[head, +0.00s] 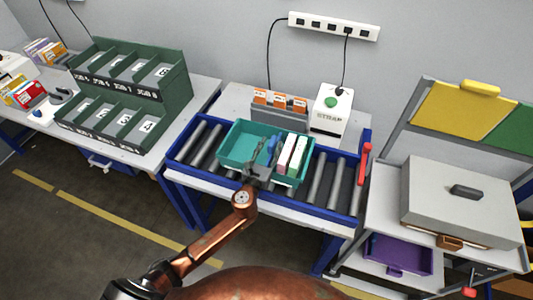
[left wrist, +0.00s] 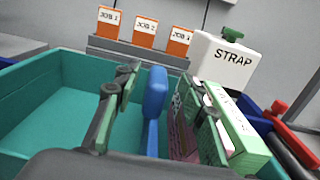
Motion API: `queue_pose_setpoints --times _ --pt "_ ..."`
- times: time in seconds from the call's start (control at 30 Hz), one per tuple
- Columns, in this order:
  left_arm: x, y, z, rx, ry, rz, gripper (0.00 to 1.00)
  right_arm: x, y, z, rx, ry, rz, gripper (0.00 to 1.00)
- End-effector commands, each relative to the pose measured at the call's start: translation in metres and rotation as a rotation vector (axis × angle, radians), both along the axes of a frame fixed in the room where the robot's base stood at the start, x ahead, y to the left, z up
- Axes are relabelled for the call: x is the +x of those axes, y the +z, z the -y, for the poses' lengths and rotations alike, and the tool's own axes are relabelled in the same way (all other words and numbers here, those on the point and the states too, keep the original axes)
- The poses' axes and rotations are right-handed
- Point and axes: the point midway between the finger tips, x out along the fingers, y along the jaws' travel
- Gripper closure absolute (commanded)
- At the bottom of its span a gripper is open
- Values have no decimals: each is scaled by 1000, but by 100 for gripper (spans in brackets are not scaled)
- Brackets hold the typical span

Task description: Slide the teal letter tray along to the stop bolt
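The teal letter tray (head: 236,140) sits on the blue-framed roller conveyor (head: 208,138), left of the red stop bolt (head: 365,160). Pale green and white items (head: 294,153) stand upright in its right part; its left part looks empty. My left gripper (head: 263,160) is over the middle of the tray. In the left wrist view its fingers (left wrist: 158,98) are apart, with an upright blue piece (left wrist: 155,105) between them. Whether they touch it I cannot tell. The tray's teal wall (left wrist: 30,95) shows there at the left. My right gripper is out of view.
Bare rollers (head: 338,184) lie between tray and bolt. Behind stand the white STRAP box (head: 331,108) and a rack of orange job cards (head: 279,103). Green sorting bins (head: 130,85) stand left; a trolley with a grey case (head: 455,205) stands right.

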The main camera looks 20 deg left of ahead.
Motion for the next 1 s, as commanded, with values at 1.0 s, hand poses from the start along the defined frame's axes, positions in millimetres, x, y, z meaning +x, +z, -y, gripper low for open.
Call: queue_pose_setpoints --times 1.0 --pt "16 0 -1 0 1 0 97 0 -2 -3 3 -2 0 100"
